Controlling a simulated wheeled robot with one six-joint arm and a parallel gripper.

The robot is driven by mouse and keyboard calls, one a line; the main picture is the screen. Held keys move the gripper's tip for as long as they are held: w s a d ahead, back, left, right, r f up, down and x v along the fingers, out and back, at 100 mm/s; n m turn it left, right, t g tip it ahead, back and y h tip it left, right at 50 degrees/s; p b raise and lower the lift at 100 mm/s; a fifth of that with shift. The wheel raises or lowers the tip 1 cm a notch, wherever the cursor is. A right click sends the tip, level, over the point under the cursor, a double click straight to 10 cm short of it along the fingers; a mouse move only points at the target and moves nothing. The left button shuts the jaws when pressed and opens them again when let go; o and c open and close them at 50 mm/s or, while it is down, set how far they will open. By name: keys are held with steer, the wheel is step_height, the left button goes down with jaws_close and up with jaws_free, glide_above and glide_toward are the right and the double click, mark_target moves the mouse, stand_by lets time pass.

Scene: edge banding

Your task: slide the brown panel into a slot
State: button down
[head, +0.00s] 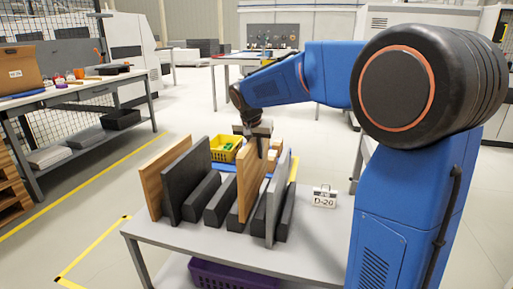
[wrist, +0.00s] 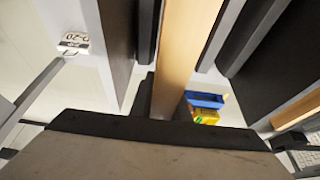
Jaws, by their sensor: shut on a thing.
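In the wrist view the brown panel (wrist: 178,55) runs from the top of the picture down to the dark fingers. Its lower edge sits low, beside a black bar (head: 220,202), but I cannot tell how deep it is in the slot.
Another wood panel (head: 163,178) and a dark panel (head: 187,180) stand at left. A grey panel (head: 275,205) stands close on the right. A yellow bin (head: 224,155) is behind, and a D-20 sign (head: 324,197) stands at right on the grey table (head: 315,250).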

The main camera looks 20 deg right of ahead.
mark_target(252, 141)
steer(key=shift+f, duration=3.7)
steer(key=c, duration=1.6)
jaws_free()
steer(key=shift+f, duration=0.1)
steer(key=v, duration=1.7)
steer(key=shift+r, duration=0.25)
steer(key=s+d+f+n+y, duration=0.1)
steer(key=s+f, duration=0.4)
steer(key=s, duration=0.6)
steer(key=s+f+n+y, duration=0.1)
steer(key=s+f+n, duration=0.2)
steer(key=s, duration=0.8)
steer(key=s+d+f+n+t, duration=0.1)
steer(key=s+f+n, duration=0.2)
steer(key=s+f, duration=0.4)
steer(key=shift+s+d+f+y, duration=0.1)
steer(key=shift+s+y, duration=0.05)
steer(key=shift+s, duration=0.65)
steer(key=shift+s+d+f+y, duration=0.1)
steer(key=shift+s+d, duration=0.05)
steer(key=shift+s, duration=0.6)
steer(key=shift+s+d+f+y, duration=0.1)
steer(key=shift+s+y, duration=0.05)
steer(key=shift+s, duration=0.65)
steer(key=shift+r, duration=0.1)
